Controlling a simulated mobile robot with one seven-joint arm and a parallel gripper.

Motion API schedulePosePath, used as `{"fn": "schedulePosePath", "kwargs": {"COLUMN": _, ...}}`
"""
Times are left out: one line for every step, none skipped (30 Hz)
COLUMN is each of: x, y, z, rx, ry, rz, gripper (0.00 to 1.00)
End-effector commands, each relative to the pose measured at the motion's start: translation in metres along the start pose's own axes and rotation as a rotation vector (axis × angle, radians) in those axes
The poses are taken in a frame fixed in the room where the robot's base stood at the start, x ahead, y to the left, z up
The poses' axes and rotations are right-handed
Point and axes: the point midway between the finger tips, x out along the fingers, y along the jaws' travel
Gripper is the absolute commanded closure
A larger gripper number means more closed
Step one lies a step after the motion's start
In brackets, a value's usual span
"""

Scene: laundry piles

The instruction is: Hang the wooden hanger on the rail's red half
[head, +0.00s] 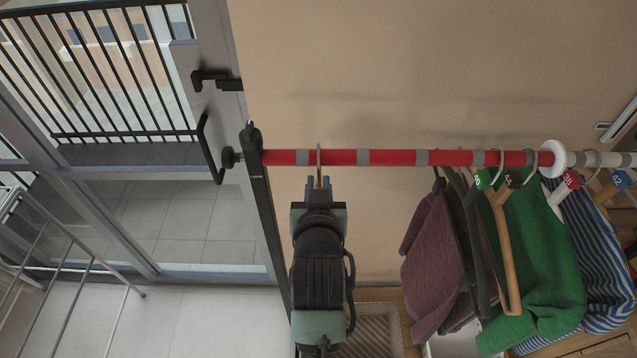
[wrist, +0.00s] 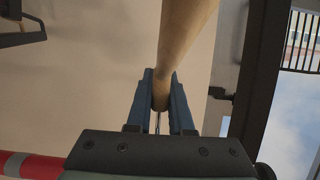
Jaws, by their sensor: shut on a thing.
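My gripper (head: 318,185) is in the middle of the head view, just below the rail's red half (head: 400,157). In the wrist view its blue fingers (wrist: 160,95) are shut on the wooden hanger (wrist: 185,40), whose pale wooden bar runs up out of the picture. In the head view a thin metal hook (head: 319,148) rises above the fingertips and crosses the red rail near its left end. I cannot tell whether the hook rests on the rail. The hanger's wooden body is hidden behind my arm there.
Another wooden hanger (head: 509,260), a maroon garment (head: 432,255) and a green garment (head: 545,240) hang on the right. A white disc (head: 553,158) divides red from white rail. A striped garment (head: 600,265) hangs beyond. A black post (head: 262,200) stands left; red rail between is clear.

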Motion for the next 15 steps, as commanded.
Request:
{"fn": "schedulePosePath", "kwargs": {"x": -0.0001, "y": 0.0000, "z": -0.0004, "rx": 0.000, "ry": 0.001, "rz": 0.000, "gripper": 1.00}}
{"fn": "schedulePosePath", "kwargs": {"x": -0.0002, "y": 0.0000, "z": -0.0004, "rx": 0.000, "ry": 0.001, "rz": 0.000, "gripper": 1.00}}
{"fn": "schedulePosePath", "kwargs": {"x": -0.0002, "y": 0.0000, "z": -0.0004, "rx": 0.000, "ry": 0.001, "rz": 0.000, "gripper": 1.00}}
{"fn": "schedulePosePath", "kwargs": {"x": -0.0002, "y": 0.0000, "z": -0.0004, "rx": 0.000, "ry": 0.001, "rz": 0.000, "gripper": 1.00}}
{"fn": "schedulePosePath", "kwargs": {"x": -0.0002, "y": 0.0000, "z": -0.0004, "rx": 0.000, "ry": 0.001, "rz": 0.000, "gripper": 1.00}}
{"fn": "schedulePosePath", "kwargs": {"x": -0.0002, "y": 0.0000, "z": -0.0004, "rx": 0.000, "ry": 0.001, "rz": 0.000, "gripper": 1.00}}
{"fn": "schedulePosePath", "kwargs": {"x": -0.0002, "y": 0.0001, "z": -0.0004, "rx": 0.000, "ry": 0.001, "rz": 0.000, "gripper": 1.00}}
{"fn": "schedulePosePath", "kwargs": {"x": -0.0002, "y": 0.0001, "z": -0.0004, "rx": 0.000, "ry": 0.001, "rz": 0.000, "gripper": 1.00}}
{"fn": "schedulePosePath", "kwargs": {"x": -0.0002, "y": 0.0001, "z": -0.0004, "rx": 0.000, "ry": 0.001, "rz": 0.000, "gripper": 0.77}}
{"fn": "schedulePosePath", "kwargs": {"x": -0.0002, "y": 0.0001, "z": -0.0004, "rx": 0.000, "ry": 0.001, "rz": 0.000, "gripper": 0.72}}
{"fn": "schedulePosePath", "kwargs": {"x": -0.0002, "y": 0.0001, "z": -0.0004, "rx": 0.000, "ry": 0.001, "rz": 0.000, "gripper": 0.66}}
{"fn": "schedulePosePath", "kwargs": {"x": -0.0002, "y": 0.0001, "z": -0.0004, "rx": 0.000, "ry": 0.001, "rz": 0.000, "gripper": 0.59}}
{"fn": "schedulePosePath", "kwargs": {"x": -0.0002, "y": 0.0001, "z": -0.0004, "rx": 0.000, "ry": 0.001, "rz": 0.000, "gripper": 0.54}}
{"fn": "schedulePosePath", "kwargs": {"x": -0.0002, "y": 0.0001, "z": -0.0004, "rx": 0.000, "ry": 0.000, "rz": 0.000, "gripper": 0.48}}
{"fn": "schedulePosePath", "kwargs": {"x": -0.0002, "y": 0.0001, "z": -0.0003, "rx": 0.000, "ry": 0.000, "rz": 0.000, "gripper": 0.46}}
